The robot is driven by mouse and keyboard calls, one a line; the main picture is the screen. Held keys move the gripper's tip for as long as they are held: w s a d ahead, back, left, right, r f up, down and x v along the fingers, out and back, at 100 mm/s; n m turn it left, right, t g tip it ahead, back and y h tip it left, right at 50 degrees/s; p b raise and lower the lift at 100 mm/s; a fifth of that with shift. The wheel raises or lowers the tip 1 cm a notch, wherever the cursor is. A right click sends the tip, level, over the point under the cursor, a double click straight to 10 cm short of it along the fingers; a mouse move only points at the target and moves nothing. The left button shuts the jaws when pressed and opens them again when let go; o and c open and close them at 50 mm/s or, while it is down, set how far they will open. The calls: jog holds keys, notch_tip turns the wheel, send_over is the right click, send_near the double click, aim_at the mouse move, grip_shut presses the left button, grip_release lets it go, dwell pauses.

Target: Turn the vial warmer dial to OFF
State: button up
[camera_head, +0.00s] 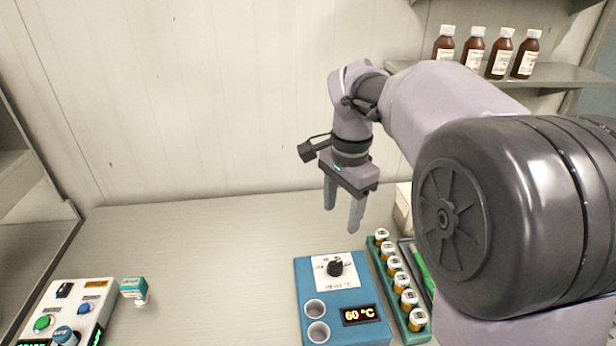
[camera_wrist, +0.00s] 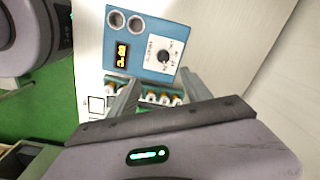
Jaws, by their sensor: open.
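The vial warmer (camera_head: 310,275) is a blue box on the bench with two empty round wells, an orange display reading 60 °C and a white dial plate. Its black dial (camera_head: 334,268) sits on that plate; the mark it points to is too small to read. My gripper (camera_head: 342,220) is open and empty, pointing down in the air above and behind the warmer. In the wrist view its fingers (camera_wrist: 158,88) show below the warmer, apart from the dial.
A green rack (camera_head: 388,290) with several capped amber vials stands right of the warmer. Brown bottles stand on a shelf (camera_head: 560,74). The bench left of the warmer is clear.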

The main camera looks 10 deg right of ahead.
aim_at(336, 263)
jog(key=shift+m+g, duration=0.3)
jog(key=shift+m, duration=0.2)
jog(key=f+b, duration=0.2)
jog(key=f, duration=0.4)
jog(key=w+f+b, duration=0.1)
jog(key=f+b, duration=0.2)
jog(key=f, duration=0.3)
jog(key=w+f+b, duration=0.1)
jog(key=f+b, duration=0.1)
jog(key=f, duration=0.4)
jog(key=shift+w+d+f, duration=0.1)
jog(key=shift+d+f, duration=0.05)
jog(key=shift+f, duration=0.25)
grip_shut()
